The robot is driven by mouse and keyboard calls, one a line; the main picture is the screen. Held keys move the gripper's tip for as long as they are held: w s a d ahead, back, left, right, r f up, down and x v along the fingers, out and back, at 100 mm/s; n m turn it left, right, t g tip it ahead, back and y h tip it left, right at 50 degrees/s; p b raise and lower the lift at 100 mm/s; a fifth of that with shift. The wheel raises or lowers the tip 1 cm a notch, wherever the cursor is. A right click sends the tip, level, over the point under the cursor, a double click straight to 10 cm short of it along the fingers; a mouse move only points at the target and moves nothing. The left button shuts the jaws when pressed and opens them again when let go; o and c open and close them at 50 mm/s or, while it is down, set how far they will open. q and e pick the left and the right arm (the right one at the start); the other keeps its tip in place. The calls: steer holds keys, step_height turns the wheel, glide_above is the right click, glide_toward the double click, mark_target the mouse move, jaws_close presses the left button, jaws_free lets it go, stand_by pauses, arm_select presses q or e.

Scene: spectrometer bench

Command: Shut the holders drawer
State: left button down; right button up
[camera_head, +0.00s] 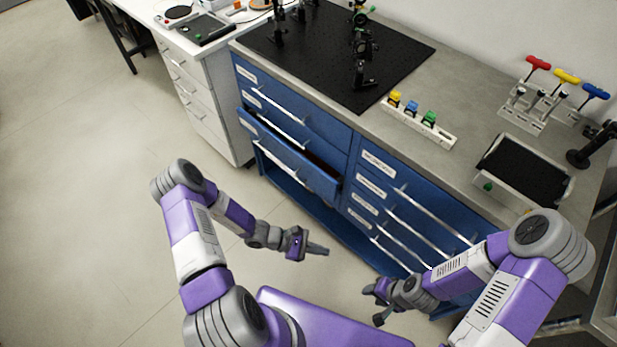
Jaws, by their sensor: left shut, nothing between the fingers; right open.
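A blue drawer (288,160) in the left column of the blue bench cabinet stands partly pulled out, with a dark gap showing behind its front. It has a white label too small to read and a metal bar handle. Its contents are mostly hidden. My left gripper (318,249) is shut and empty, in front of the cabinet and apart from the drawer, which lies beyond it and up in the picture. My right gripper (374,305) is open and empty, low in front of the right drawer column.
The right drawers (400,205) look closed. The benchtop carries a black breadboard (330,50) with optics, a white rack (418,120) with coloured pieces, coloured-handled drivers (538,62) and a black-lined tray (525,168). A white cabinet (190,95) stands left. The floor (80,200) at left is clear.

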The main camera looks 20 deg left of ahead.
arm_select(q)
steer(key=w+a+n+t+y, duration=0.2)
steer(key=w+a+n+t, duration=0.5)
steer(key=w+a+t, duration=0.15)
steer(key=n+t+y+b, duration=0.1)
steer(key=n+t+y, duration=0.3)
steer(key=n+t, duration=0.1)
glide_toward(315, 170)
steer(key=b+x, duration=0.3)
steer(key=x, duration=0.3)
steer(key=shift+w+d, duration=0.25)
steer(key=shift+w, duration=0.1)
